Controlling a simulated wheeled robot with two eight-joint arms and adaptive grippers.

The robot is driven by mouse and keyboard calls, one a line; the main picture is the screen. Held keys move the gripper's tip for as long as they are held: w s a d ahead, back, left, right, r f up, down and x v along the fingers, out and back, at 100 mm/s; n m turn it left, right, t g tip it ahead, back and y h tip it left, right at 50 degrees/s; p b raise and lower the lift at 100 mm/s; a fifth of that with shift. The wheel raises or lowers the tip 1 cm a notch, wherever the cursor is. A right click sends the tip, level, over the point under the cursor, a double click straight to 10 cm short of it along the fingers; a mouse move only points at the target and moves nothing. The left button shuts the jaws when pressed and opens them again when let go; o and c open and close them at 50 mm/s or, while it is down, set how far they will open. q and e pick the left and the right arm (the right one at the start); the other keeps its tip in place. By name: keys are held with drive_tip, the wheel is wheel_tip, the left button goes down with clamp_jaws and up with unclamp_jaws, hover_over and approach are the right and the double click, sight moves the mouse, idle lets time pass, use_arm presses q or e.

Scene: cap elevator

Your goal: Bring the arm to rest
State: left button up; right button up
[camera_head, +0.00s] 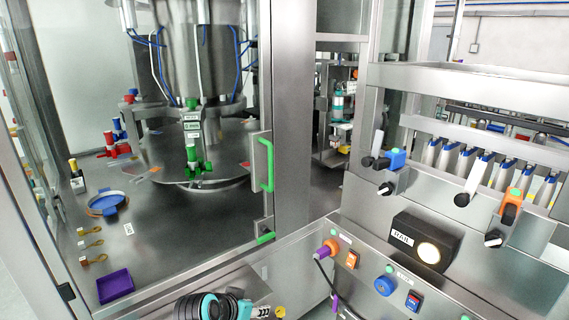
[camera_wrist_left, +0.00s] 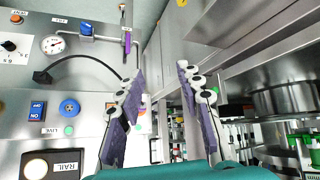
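My left gripper (camera_wrist_left: 160,72) shows in the left wrist view. Its two purple-padded fingers stand apart with empty space between them. They point toward a control panel (camera_wrist_left: 75,85) and the machine's metal frame, and I see nothing held. In the head view, a teal and black part of my arm (camera_head: 207,306) shows at the bottom edge, in front of the machine's lower front. The fingertips cannot be made out clearly there. My right gripper is in neither view.
A metal cabinet with a green door handle (camera_head: 267,165) stands ahead. Inside are a purple tray (camera_head: 115,285), a blue round dish (camera_head: 107,203) and a green-knobbed turntable (camera_head: 195,160). The panel at right carries a RAIL lamp (camera_head: 427,252), a blue knob (camera_head: 384,285) and protruding levers (camera_head: 470,180).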

use_arm(q)
drive_tip(key=s+a+n+y, duration=0.2)
drive_tip(key=s+a, duration=0.3)
drive_tip(key=s, duration=0.3)
drive_tip(key=s+a+n+y, duration=0.2)
drive_tip(key=s+a, duration=0.3)
drive_tip(key=s, duration=0.3)
drive_tip(key=shift+f, duration=0.4)
